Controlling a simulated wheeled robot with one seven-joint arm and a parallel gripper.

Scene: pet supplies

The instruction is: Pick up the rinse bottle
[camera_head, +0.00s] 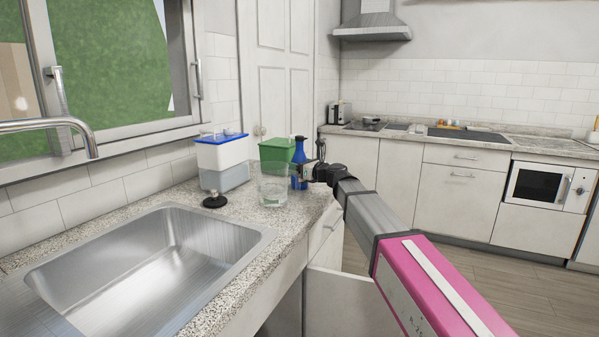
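A blue bottle with a narrow top (299,153), which looks like the rinse bottle, stands upright on the speckled counter (250,225) near its right edge. My gripper (303,172) reaches in from the right at the bottle's body. Its dark fingers overlap the bottle in the picture. They are too small here to tell whether they touch it or are shut on it. Part of the bottle's lower body is hidden behind the gripper and a clear glass container.
The clear glass container (272,187) stands just left of the bottle. A green bin (277,151) is behind it. A white-and-blue tub (222,160) and a small black object (214,200) stand further left. A steel sink (150,260) fills the near counter.

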